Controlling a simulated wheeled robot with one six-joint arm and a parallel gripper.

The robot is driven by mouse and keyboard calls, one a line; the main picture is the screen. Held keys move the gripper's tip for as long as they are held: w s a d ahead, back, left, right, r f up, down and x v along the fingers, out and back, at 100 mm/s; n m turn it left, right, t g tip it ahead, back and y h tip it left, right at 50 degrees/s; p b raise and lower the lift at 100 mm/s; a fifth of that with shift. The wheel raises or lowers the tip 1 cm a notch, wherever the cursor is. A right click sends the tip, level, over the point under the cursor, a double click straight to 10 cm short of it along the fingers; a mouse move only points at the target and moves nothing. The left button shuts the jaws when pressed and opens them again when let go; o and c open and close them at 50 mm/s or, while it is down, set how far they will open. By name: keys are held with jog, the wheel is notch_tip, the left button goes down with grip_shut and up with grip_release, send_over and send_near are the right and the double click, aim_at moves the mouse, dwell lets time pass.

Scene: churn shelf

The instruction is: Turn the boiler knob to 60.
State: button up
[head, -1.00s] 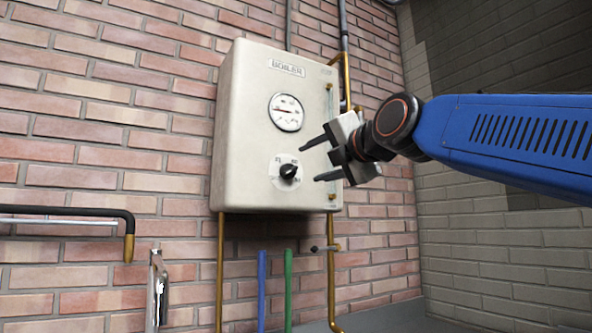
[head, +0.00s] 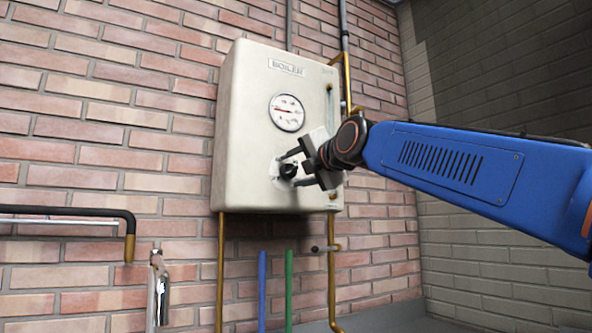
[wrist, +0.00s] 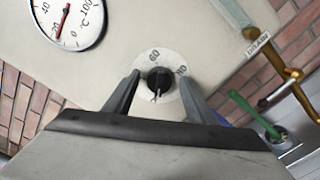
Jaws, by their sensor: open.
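The boiler (head: 245,110) is a cream box on the brick wall. Its black knob (head: 289,171) sits on a white dial low on the front panel. My gripper (head: 283,168) is open, its fingers around the knob. In the wrist view, the knob (wrist: 158,80) lies between the two fingers with a gap on each side, and no firm contact shows. The marks 60 and 80 show beyond and to the right of the knob. A pale mark on the knob faces down in the picture, away from the 60. Part of the dial is hidden by the fingers.
A round gauge (head: 287,112) is above the knob. Brass pipes (head: 332,275) run along the boiler's right side and below. Blue (head: 262,285) and green (head: 288,285) pipes stand beneath. A black pipe (head: 85,212) is at the left.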

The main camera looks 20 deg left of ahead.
jog(key=c, duration=1)
